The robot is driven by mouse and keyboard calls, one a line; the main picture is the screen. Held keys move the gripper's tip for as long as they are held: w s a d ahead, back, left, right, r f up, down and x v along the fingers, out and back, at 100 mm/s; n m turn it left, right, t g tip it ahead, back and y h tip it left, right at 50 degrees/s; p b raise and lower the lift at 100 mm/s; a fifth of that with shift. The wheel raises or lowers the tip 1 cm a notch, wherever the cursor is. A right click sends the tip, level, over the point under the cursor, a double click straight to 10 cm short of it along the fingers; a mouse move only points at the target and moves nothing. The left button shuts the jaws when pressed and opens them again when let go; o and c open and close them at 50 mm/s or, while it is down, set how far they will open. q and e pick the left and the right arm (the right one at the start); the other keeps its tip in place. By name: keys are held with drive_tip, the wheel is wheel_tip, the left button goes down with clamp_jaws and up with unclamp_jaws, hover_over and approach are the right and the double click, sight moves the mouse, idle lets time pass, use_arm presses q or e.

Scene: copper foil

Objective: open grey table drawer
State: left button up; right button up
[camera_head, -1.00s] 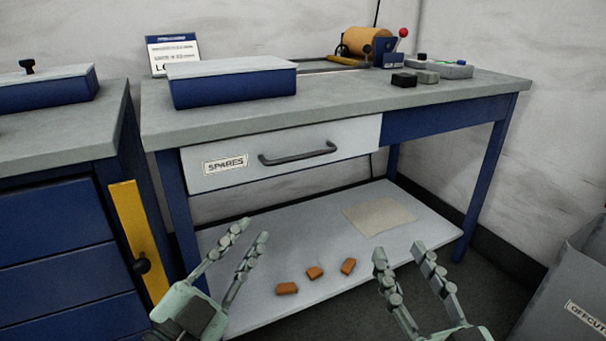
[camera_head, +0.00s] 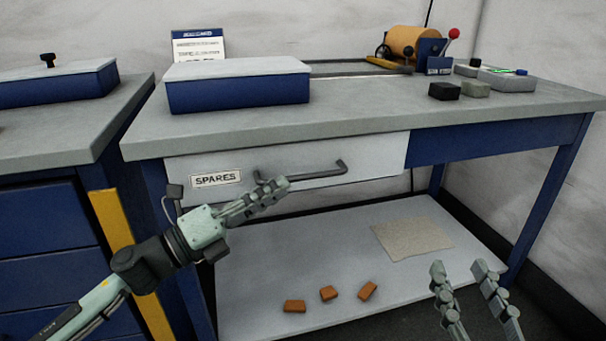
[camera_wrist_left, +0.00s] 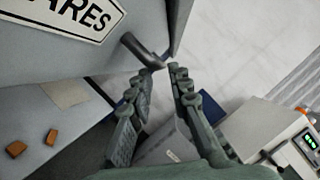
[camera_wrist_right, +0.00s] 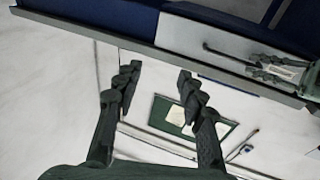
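The grey drawer (camera_head: 380,160) labelled SPARES sits under the tabletop and looks shut. Its dark bar handle (camera_head: 322,174) runs along the front, and my left gripper (camera_head: 268,188) is at its left end. In the left wrist view the handle (camera_wrist_left: 140,50) reaches toward the gap between the fingertips of the left gripper (camera_wrist_left: 160,75). Those fingers are apart; I cannot tell whether they touch the handle. My right gripper (camera_head: 462,268) is open and empty, low in front of the table's right side. It also shows open in the right wrist view (camera_wrist_right: 158,75).
A blue box with a grey lid (camera_head: 238,92) and a copper roll (camera_head: 412,42) stand on the grey tabletop (camera_head: 360,100). Several orange-brown blocks (camera_head: 328,293) and a beige sheet (camera_head: 412,238) lie on the lower shelf (camera_head: 250,285). A blue cabinet (camera_head: 40,230) stands close on the left.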

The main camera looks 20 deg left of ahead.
sight(298, 178)
use_arm(q)
drive_tip(key=x, duration=0.4)
drive_tip(key=shift+w+d+r+p, duration=0.1)
drive_tip(key=shift+w+d+p, duration=0.1)
drive_tip(key=shift+w+p, duration=0.15)
drive_tip(key=shift+w+d, duration=0.25)
use_arm(e)
drive_tip(key=f, duration=0.1)
drive_tip(key=d+f+g+h, duration=0.1)
drive_tip(key=f, duration=0.1)
drive_tip(key=d+f+g, duration=0.1)
drive_tip(key=f, duration=0.1)
drive_tip(key=shift+w+h, duration=0.3)
drive_tip(key=shift+h, duration=0.1)
use_arm(q)
drive_tip(key=shift+c, duration=0.3)
clamp_jaws()
